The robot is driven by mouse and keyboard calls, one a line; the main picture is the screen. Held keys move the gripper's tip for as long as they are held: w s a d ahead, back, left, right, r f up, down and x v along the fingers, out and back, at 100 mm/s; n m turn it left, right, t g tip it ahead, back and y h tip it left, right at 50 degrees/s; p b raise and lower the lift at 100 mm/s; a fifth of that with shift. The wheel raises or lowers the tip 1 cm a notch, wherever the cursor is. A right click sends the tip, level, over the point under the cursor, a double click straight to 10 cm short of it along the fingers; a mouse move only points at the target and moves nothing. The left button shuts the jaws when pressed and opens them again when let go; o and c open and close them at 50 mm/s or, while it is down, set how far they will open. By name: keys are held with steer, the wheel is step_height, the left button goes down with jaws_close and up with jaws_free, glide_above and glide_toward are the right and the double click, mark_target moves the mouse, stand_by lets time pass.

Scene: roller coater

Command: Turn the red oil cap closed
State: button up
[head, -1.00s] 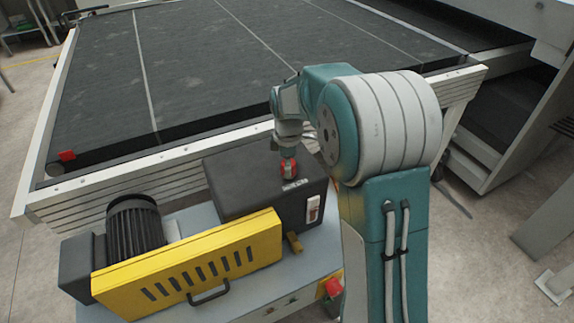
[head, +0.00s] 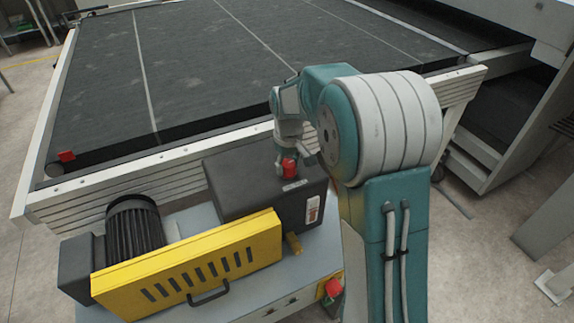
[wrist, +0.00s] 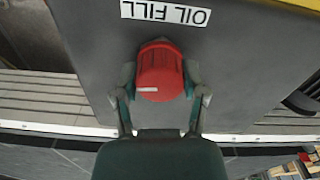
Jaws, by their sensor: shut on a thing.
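The red oil cap (wrist: 160,72) sits on the dark grey box, below a white "OIL FILL" label (wrist: 166,13) that reads upside down in the wrist view. A short white mark shows on the cap near its lower edge. My gripper (wrist: 159,84) is shut on the cap, with one finger on each side of it. In the head view the cap (head: 288,167) shows beneath my gripper (head: 286,160) on top of the dark box (head: 240,185). How tightly the cap is seated cannot be seen.
A yellow slotted guard (head: 190,264) with a black handle stands in front of the box, beside a black finned motor (head: 135,225). A red button (head: 333,287) is at the front right. A wide dark conveyor belt (head: 200,70) lies behind, edged by a metal rail.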

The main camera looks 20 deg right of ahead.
steer(key=m, duration=0.5)
steer(key=shift+f+m, duration=0.1)
steer(key=shift+m, duration=0.2)
steer(key=m, duration=0.4)
steer(key=shift+s+m, duration=0.1)
steer(key=shift+m, duration=0.2)
steer(key=m, duration=0.9)
steer(key=shift+m, duration=0.5)
steer(key=o, duration=1.1)
steer(key=shift+o, duration=0.2)
steer(key=shift+a, duration=0.1)
